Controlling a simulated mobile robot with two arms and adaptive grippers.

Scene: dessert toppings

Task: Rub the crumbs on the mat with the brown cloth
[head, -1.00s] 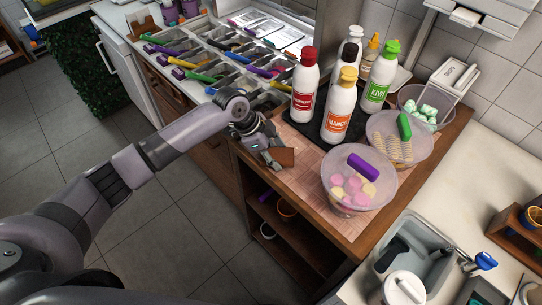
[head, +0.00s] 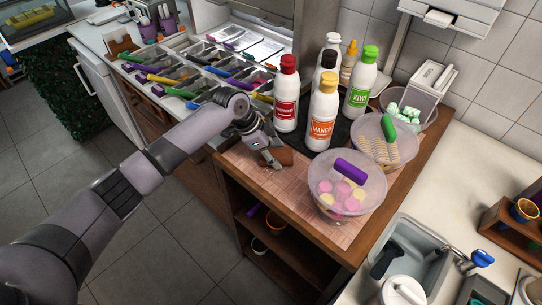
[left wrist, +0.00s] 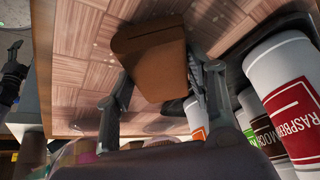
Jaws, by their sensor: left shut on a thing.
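The brown cloth (head: 283,156) is in my left gripper (head: 271,158), over the back left part of the pinkish checked mat (head: 258,175). In the left wrist view the cloth (left wrist: 150,60) is a thick brown piece between the two fingers (left wrist: 157,95), with the mat (left wrist: 85,45) behind it. The gripper is shut on it. The cloth is at or very near the mat surface; I cannot tell if it touches. My right gripper is not in view.
Sauce bottles, among them a red-capped one (head: 286,95) and a mango one (head: 322,112), stand just right of the gripper. The mat's front left part is clear. Topping trays (head: 200,75) lie behind left.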

